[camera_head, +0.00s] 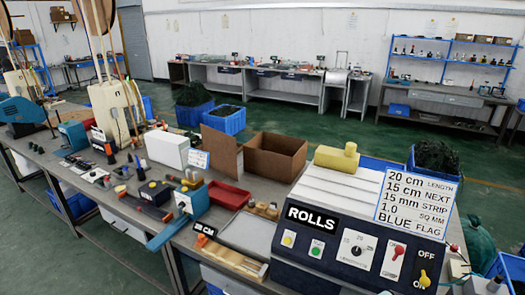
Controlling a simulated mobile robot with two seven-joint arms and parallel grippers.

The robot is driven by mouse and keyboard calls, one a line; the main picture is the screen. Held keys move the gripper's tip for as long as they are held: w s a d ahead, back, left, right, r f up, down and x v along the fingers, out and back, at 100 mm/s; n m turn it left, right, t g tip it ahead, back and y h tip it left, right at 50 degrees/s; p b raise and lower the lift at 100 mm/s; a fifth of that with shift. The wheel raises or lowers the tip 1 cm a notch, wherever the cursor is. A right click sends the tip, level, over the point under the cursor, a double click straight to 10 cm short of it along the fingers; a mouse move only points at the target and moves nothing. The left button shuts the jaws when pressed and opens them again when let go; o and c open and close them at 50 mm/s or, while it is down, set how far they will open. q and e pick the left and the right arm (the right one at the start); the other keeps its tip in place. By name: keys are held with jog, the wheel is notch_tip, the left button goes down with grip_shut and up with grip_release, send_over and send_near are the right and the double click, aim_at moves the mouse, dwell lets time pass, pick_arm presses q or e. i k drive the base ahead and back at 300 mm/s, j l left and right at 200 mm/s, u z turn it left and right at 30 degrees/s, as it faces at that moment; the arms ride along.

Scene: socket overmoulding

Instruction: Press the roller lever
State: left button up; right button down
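A dark blue machine with a black "ROLLS" sign (311,218) stands at the front right of the bench. Its front panel carries a yellow button (287,240), a green button (316,248) and a dial (356,249). No label in view names the roller lever. Neither of my grippers is in view.
A white card (417,206) with lengths and "BLUE FLAG" stands on the machine's right.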

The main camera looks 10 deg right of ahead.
aim_at(399, 250)
jog(key=j+z, duration=0.1)
jog(key=z, duration=0.65)
jog(key=j+z, duration=0.15)
jog(key=z, duration=0.25)
jog(key=j+z, duration=0.1)
jog(key=z, duration=0.3)
